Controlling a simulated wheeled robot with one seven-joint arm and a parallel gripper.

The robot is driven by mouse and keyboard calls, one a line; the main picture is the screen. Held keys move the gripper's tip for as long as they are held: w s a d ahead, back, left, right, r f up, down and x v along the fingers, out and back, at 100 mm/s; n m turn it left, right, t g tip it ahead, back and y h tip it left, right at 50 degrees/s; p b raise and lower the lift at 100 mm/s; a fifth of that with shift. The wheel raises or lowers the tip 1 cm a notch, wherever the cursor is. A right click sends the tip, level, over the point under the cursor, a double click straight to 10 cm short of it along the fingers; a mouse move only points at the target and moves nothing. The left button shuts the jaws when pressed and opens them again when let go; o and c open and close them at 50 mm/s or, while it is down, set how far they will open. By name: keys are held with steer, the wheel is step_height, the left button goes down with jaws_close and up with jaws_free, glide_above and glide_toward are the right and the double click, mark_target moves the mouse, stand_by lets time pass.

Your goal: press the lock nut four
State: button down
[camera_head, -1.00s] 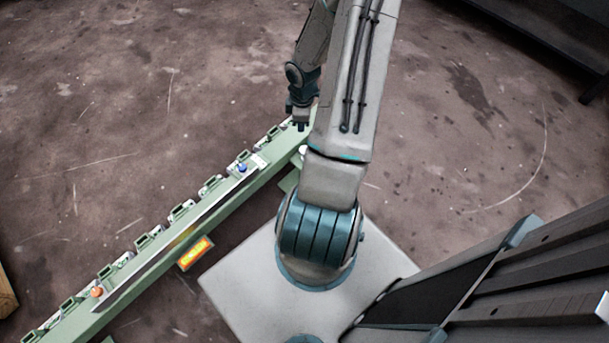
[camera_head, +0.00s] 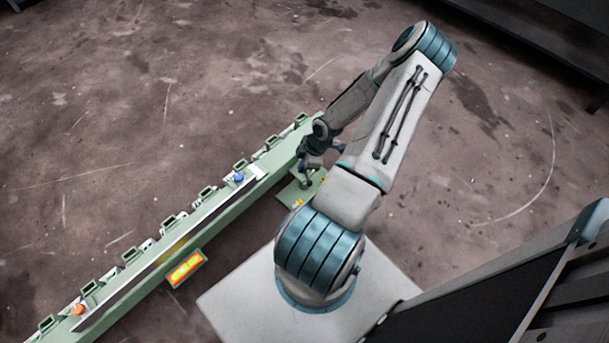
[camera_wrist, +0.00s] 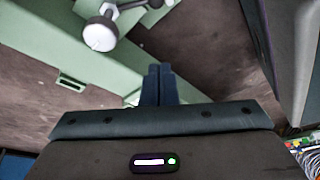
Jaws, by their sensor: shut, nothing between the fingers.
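A long green rail (camera_head: 205,217) runs diagonally from lower left to upper middle in the head view, with several small green brackets along it. I cannot tell which part is lock nut four. My gripper (camera_head: 306,184) is over a small green plate (camera_head: 287,196) beside the rail's far end. In the wrist view my gripper's two dark fingers (camera_wrist: 158,82) are together and empty. Ahead and to their left is a white round-ended knob (camera_wrist: 100,34) on a grey stem, by a green surface (camera_wrist: 45,45). The fingertips look apart from it.
A blue knob (camera_head: 238,177) and an orange knob (camera_head: 78,309) sit on the rail. A lit orange display (camera_head: 186,268) hangs on its near side. Dark ribbed panels (camera_head: 560,290) stand at lower right. The floor beyond the rail is clear.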

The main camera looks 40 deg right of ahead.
mark_target(307, 177)
steer(key=shift+s+d+f+b, duration=0.15)
steer(key=shift+f+b, duration=1.3)
steer(key=shift+f, duration=0.95)
steer(key=shift+s+d+f+b, duration=0.15)
steer(key=shift+f+b, duration=1.3)
steer(key=shift+f, duration=0.9)
steer(key=shift+w, duration=0.1)
